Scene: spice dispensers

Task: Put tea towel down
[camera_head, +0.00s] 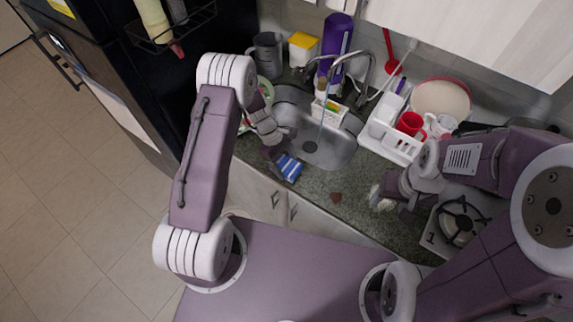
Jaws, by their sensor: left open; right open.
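A blue and white striped tea towel (289,168) is at the front edge of the sink, beside the counter front. My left gripper (277,157) is right at the towel's upper left end, with its jaws open; its fingertips are too small to make out, and I cannot tell whether they touch the cloth. My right gripper (382,193) is open over the counter to the right, by a pale, whitish item (376,197) that it partly hides.
The steel sink (335,150) has a running tap (352,62) behind it. A white dish rack (387,143) with a red mug (410,123) stands right of it. A stove burner (461,220) is at the far right.

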